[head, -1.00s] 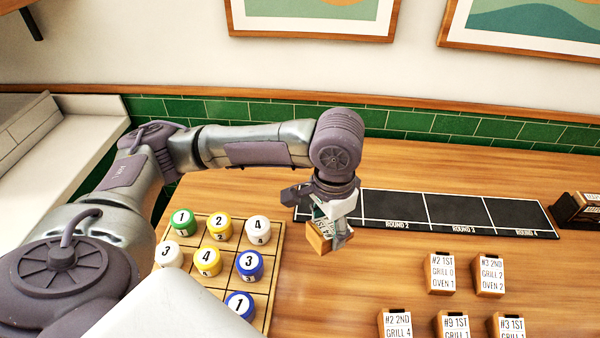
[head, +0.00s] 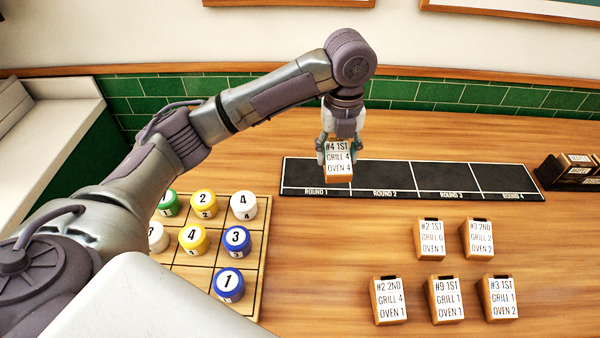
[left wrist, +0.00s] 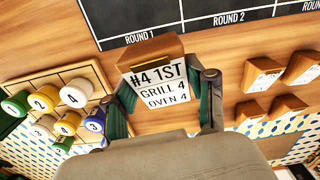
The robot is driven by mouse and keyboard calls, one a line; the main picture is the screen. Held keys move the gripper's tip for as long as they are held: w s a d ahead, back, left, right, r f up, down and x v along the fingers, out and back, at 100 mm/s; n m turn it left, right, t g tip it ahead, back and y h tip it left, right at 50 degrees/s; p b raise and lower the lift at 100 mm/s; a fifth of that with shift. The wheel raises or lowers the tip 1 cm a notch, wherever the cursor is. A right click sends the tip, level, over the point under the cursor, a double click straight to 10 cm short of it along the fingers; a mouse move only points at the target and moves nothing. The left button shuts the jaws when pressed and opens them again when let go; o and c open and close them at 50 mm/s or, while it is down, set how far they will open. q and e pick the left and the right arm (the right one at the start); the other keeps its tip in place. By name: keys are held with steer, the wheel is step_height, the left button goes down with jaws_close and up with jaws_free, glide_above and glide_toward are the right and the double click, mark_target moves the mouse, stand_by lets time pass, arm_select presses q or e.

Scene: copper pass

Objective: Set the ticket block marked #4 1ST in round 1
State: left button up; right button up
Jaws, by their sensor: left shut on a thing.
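My left gripper (head: 340,150) is shut on the ticket block (head: 338,160) marked "#4 1ST, GRILL 4, OVEN 4". The block is upright with its label facing me. In the head view it covers part of the round 1 end of the black round strip (head: 460,180), near the line with round 2. The left wrist view shows the same block (left wrist: 160,82) between the two fingers, with the round 1 label just beyond it. The height of the block over the strip is hard to tell. My right gripper is not in view.
Several other ticket blocks stand in front of the strip, such as #2 1ST (head: 430,240) and #2 2ND (head: 389,302). A wooden grid board (head: 262,215) with numbered round pieces lies at left. A dark holder with blocks (head: 570,172) stands right of the strip.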

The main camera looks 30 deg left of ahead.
arm_select(q)
steer(key=shift+w+m, duration=0.15)
steer(key=shift+m, duration=0.25)
steer(key=shift+w+a+f, duration=0.15)
steer(key=shift+a, duration=0.2)
steer(key=w+a+f, duration=0.1)
steer(key=a+f, duration=0.1)
steer(key=a, duration=0.1)
steer(key=w+a+f+p, duration=0.1)
steer(key=a+f, duration=0.1)
steer(key=a, duration=0.1)
steer(key=w+a+f+p, duration=0.1)
steer(key=a+f, duration=0.1)
steer(key=a, duration=0.2)
steer(key=shift+w+f, duration=0.2)
steer(key=shift+w, duration=0.15)
steer(key=shift+a+f, duration=0.15)
steer(key=shift+f, duration=0.05)
step_height(320, 180, down, 3)
steer(key=shift+f+p, duration=0.15)
steer(key=shift+p, duration=0.5)
steer(key=shift+f, duration=0.3)
steer(key=shift+f, duration=0.1)
steer(key=o, duration=1.2)
steer(key=shift+o, duration=0.2)
